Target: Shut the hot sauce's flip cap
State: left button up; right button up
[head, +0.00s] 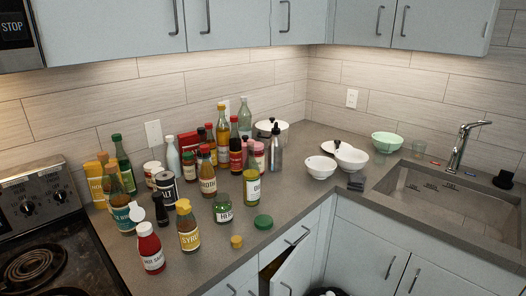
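The hot sauce bottle (150,252) is red with a white label and stands upright at the front left of the counter, beside the stove. Its white flip cap (137,212) is open, with the round lid standing up above the bottle's top and leaning to the left. A yellow-capped syrup bottle (188,230) stands close to its right. A teal-labelled bottle (123,216) stands close behind it to the left. Neither of my grippers is in view.
Several bottles and jars crowd the counter (310,200) behind the hot sauce. A green lid (263,222) and a small yellow cap (236,241) lie to the right. The coil stove (60,250) is at left. A lower cabinet door (293,270) stands ajar.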

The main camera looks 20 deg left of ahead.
aim_at(137, 214)
jog(key=u, duration=1.55)
jog(key=j+z, duration=0.15)
jog(key=j, duration=0.2)
jog(key=k+j+z, duration=0.15)
jog(key=j, duration=0.2)
jog(key=k+j+z, duration=0.1)
jog(key=z, duration=0.4)
jog(key=k+j+z, duration=0.1)
jog(key=j+z, duration=0.2)
jog(key=z, duration=0.2)
